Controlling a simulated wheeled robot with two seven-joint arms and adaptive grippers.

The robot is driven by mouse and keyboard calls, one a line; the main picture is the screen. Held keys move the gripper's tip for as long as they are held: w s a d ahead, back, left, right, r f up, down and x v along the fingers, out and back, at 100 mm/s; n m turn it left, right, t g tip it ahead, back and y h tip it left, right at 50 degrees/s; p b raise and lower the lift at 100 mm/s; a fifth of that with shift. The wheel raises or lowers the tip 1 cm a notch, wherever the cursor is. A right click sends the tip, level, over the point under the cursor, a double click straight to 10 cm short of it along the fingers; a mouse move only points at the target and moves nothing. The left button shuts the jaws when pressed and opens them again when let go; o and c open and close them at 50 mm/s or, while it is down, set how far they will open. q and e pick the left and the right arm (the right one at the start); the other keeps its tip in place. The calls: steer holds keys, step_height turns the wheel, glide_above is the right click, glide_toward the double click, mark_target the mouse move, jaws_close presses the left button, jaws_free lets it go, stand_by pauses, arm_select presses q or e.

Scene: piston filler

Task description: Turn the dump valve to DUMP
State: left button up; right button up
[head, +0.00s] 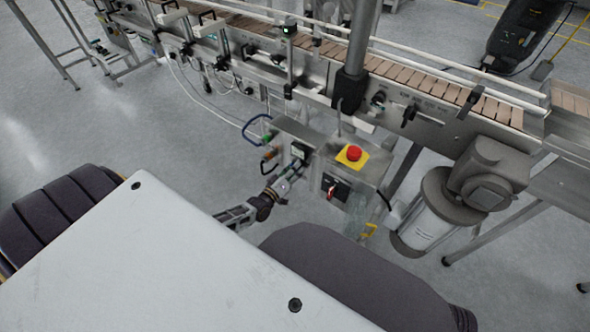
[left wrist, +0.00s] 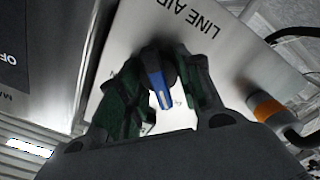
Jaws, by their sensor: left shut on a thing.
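My left gripper (head: 291,174) is at the side of the metal control box (head: 370,180) under the conveyor. In the left wrist view (left wrist: 160,90) its two green-padded fingers are shut on a small blue and black valve lever (left wrist: 156,78). The lever stands out from a light plate (left wrist: 225,60) printed "LINE AIR", which appears upside down. The fingers hide much of the plate, and I read no DUMP mark. In the head view the lever is hidden by the gripper. My right gripper is not in view.
A red emergency button (head: 353,153) on yellow and a red-handled switch (head: 333,189) are on the box, right of my left gripper. A hose with an orange collar (left wrist: 264,105) is close to the right finger. The conveyor (head: 430,88) runs behind.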

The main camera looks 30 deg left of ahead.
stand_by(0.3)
arm_select(q)
steer(key=o, duration=1)
steer(key=shift+s, duration=0.1)
steer(key=s+a, duration=0.1)
steer(key=s, duration=1)
steer(key=shift+s, duration=0.4)
steer(key=shift+f, duration=0.1)
stand_by(0.4)
